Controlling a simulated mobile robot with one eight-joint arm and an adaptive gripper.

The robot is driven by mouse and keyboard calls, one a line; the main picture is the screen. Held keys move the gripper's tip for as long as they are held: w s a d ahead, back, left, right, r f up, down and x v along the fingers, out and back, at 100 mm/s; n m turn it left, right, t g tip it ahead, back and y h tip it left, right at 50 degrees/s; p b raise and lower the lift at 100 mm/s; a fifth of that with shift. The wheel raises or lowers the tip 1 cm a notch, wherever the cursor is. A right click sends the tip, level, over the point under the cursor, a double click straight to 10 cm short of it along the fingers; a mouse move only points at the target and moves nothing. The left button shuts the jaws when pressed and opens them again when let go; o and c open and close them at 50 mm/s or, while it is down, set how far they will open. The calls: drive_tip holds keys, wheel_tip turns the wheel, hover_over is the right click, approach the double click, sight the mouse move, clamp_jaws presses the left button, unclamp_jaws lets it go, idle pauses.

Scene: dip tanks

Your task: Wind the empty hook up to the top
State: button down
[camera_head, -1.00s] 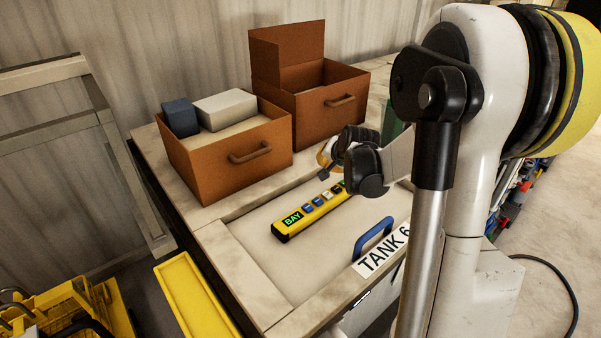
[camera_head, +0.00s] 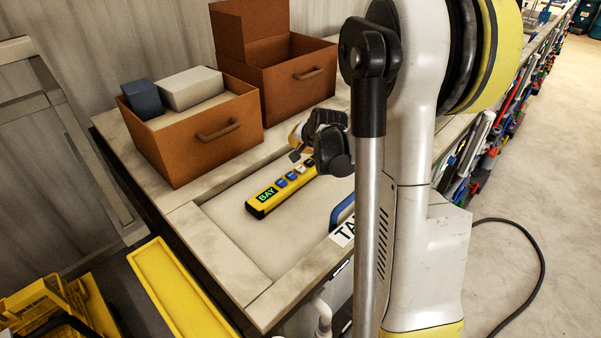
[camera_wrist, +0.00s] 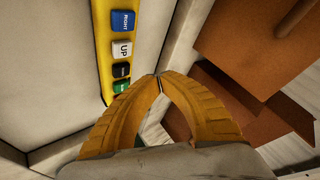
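A yellow control pendant (camera_head: 268,202) with a green-lit BAY display lies on the pale tank lid. Its row of buttons runs toward my gripper. In the wrist view the pendant (camera_wrist: 104,50) shows a blue RIGHT button (camera_wrist: 122,21), a white UP button (camera_wrist: 121,49), a black button (camera_wrist: 121,70) and a green one (camera_wrist: 121,86). My gripper (camera_wrist: 158,76) has its yellow fingertips together, with nothing seen between them, just right of the UP button in that picture. In the head view my gripper (camera_head: 296,152) is over the pendant's far end, partly hidden. No hook shows.
Two brown boxes stand behind the pendant; the near box (camera_head: 200,145) holds a blue and a white block, and the far box (camera_head: 290,85) has its lid raised. A yellow tray (camera_head: 180,290) is front left.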

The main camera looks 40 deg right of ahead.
sight(299, 167)
drive_tip(key=shift+f+b, duration=1.7)
drive_tip(key=shift+f, duration=0.9)
drive_tip(key=shift+f, duration=0.15)
drive_tip(key=shift+f+b, duration=0.3)
drive_tip(key=shift+b, duration=0.2)
